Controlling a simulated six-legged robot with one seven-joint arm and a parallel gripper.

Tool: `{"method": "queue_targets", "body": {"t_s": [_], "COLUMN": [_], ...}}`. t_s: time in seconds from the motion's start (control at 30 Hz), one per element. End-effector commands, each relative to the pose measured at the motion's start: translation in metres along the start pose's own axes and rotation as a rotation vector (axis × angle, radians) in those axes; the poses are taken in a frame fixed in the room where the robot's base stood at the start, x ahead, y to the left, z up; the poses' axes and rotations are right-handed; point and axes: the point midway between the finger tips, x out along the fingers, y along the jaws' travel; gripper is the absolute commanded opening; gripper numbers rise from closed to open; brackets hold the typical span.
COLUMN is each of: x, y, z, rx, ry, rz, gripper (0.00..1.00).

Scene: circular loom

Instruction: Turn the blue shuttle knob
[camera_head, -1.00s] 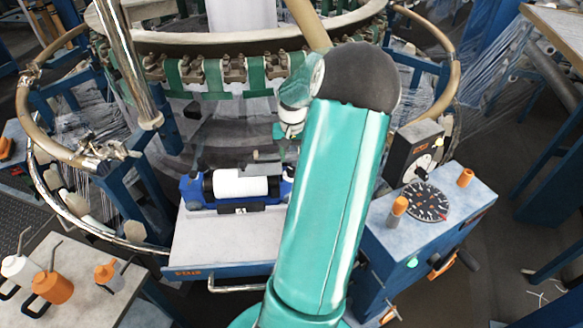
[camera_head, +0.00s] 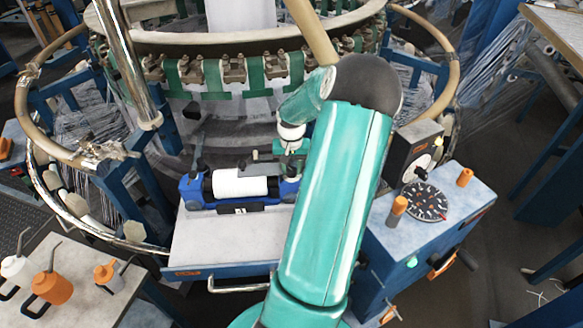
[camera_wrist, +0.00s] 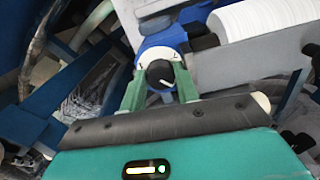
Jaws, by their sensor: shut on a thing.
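The blue shuttle (camera_head: 191,190) lies on the grey shelf of the loom, with a white thread spool (camera_head: 239,184) across its middle. In the wrist view, the shuttle's blue end (camera_wrist: 157,41) faces me and carries a round black knob (camera_wrist: 159,73) with a white pointer line. My gripper (camera_wrist: 160,78) has its two green fingers on either side of the knob, shut on it. The white spool (camera_wrist: 265,17) shows at the upper right there. In the head view, my gripper (camera_head: 289,149) is at the shuttle's right end, and my arm hides the knob.
A blue control cabinet (camera_head: 440,232) with a black dial (camera_head: 425,202) and orange knobs stands right of my arm. The loom's ring rail (camera_head: 60,210) curves around the shelf. A side table (camera_head: 75,250) with oil cans is at lower left. The shelf front is clear.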

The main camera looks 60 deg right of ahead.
Motion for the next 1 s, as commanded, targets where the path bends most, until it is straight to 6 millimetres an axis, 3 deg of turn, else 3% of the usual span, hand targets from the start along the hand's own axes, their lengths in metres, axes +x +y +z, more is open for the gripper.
{"method": "queue_targets", "body": {"t_s": [0.37, 1.0], "x": [-0.0006, -0.0008], "y": [0.0002, 0.002], "z": [-0.0002, -0.001], "rx": [-0.115, -0.642], "ry": [0.001, 0.001], "rz": [0.001, 0.001], "gripper": [0.08, 0.08]}}
